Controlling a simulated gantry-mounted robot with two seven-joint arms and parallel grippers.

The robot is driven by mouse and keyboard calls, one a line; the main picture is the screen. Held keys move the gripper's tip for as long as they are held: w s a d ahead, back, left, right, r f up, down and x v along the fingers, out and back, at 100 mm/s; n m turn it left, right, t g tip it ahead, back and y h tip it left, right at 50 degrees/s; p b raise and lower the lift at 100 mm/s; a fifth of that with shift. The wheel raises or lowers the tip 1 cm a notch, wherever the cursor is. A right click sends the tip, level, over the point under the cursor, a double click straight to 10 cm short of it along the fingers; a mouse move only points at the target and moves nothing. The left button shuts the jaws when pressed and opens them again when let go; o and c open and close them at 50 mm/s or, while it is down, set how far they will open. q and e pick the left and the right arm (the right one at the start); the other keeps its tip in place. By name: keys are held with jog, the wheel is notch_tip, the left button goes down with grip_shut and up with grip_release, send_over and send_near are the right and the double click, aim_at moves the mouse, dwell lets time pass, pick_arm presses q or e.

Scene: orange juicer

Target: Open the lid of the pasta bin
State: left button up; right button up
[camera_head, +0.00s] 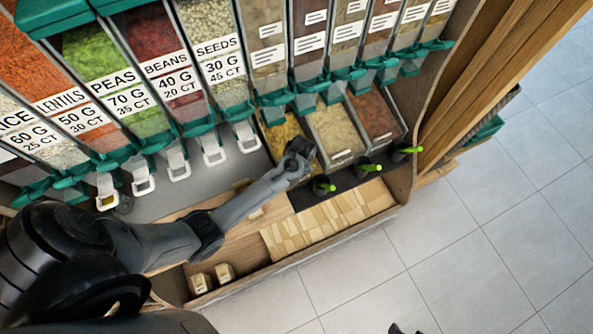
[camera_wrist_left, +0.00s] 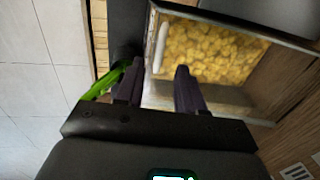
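The pasta bin (camera_head: 277,133) is the left one of three low bins under the dispensers. In the wrist view its yellow pasta (camera_wrist_left: 210,50) shows in a box with a pale front edge and a white handle-like bar (camera_wrist_left: 162,45). I cannot tell whether a clear lid covers the pasta. My left gripper (camera_head: 303,150) is at the front of this bin and hides part of it. In the wrist view its two fingers (camera_wrist_left: 158,85) are apart with nothing held between them, close to the bin's front edge. A dark tip at the bottom edge may be my right gripper (camera_head: 405,329).
Two more low bins (camera_head: 341,132) stand right of the pasta bin. Scoops with green handles (camera_head: 370,168) sit on a dark strip in front. Dispensers with white levers (camera_head: 212,150) hang at left. A wooden shelf (camera_head: 330,215) lies below; tiled floor is clear at right.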

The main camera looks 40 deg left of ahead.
pick_arm(q)
jog(key=shift+w+a+f+b, duration=0.1)
jog(key=shift+a+f+b, duration=0.1)
jog(key=shift+f, duration=0.7)
jog(key=shift+w+a+f+b, duration=0.1)
jog(key=shift+f+b, duration=0.15)
jog(key=shift+f, duration=0.7)
jog(key=shift+w+a+f+b, duration=0.1)
jog(key=shift+a+f+b, duration=0.1)
jog(key=shift+f, duration=0.7)
jog(key=shift+c, duration=0.5)
grip_shut()
